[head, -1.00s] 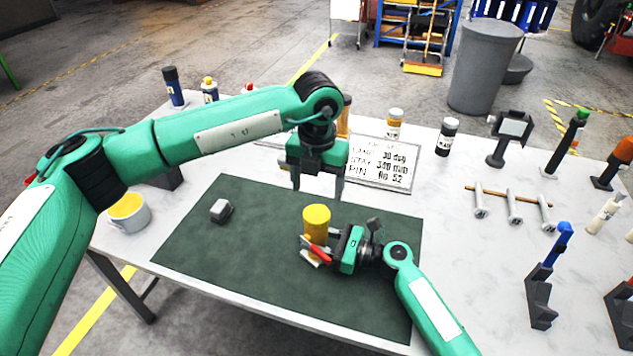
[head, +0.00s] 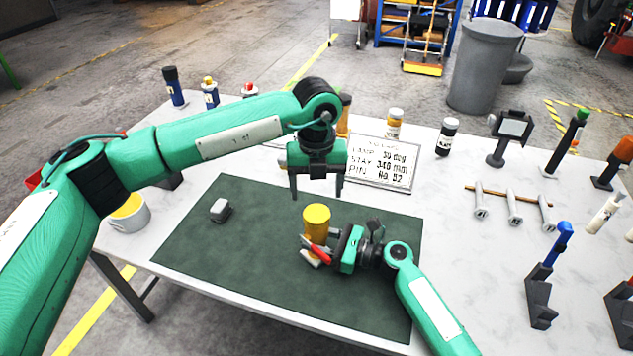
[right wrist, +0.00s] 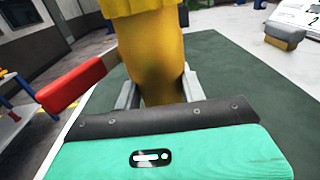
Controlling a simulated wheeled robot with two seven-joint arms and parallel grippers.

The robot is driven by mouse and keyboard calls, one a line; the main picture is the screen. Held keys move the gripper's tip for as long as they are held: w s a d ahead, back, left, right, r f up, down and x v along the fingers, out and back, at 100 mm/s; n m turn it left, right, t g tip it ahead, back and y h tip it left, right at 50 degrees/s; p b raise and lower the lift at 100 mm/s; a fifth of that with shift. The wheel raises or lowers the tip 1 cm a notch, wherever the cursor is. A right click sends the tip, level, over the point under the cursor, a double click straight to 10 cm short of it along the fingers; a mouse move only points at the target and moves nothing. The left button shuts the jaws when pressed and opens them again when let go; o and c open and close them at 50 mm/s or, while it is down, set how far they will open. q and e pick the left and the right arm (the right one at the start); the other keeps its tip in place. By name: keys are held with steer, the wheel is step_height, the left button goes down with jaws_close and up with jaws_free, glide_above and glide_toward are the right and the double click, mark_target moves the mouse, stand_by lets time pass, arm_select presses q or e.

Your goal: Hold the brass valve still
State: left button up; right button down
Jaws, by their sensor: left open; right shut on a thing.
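The brass valve (head: 316,218) is a yellow cylinder with a wider cap and a red lever handle at its side. It stands upright on the dark green mat (head: 250,262). It also shows in the right wrist view (right wrist: 155,58), its top cut off by the frame. My right gripper (head: 318,252) is shut on the valve's lower body, with its fingers on either side.
A yellow-lined cup (head: 128,213) is at the left edge. Bottles stand along the back. Several silver pins (head: 514,207) and a blue-handled tool (head: 550,262) are at the right.

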mark_target(317, 213)
arm_select(q)
step_height(317, 213, down, 7)
steer(key=shift+r, duration=0.15)
steer(key=shift+c, duration=0.2)
steer(key=c, duration=1)
steer(key=shift+o, duration=0.2)
steer(key=m, duration=0.5)
steer(key=shift+m, duration=0.3)
steer(key=m, duration=0.4)
steer(key=shift+m, duration=0.3)
steer(key=m, duration=0.4)
steer(key=shift+m, duration=0.4)
steer(key=m, duration=0.4)
steer(key=o, duration=1.2)
steer(key=shift+c, duration=0.2)
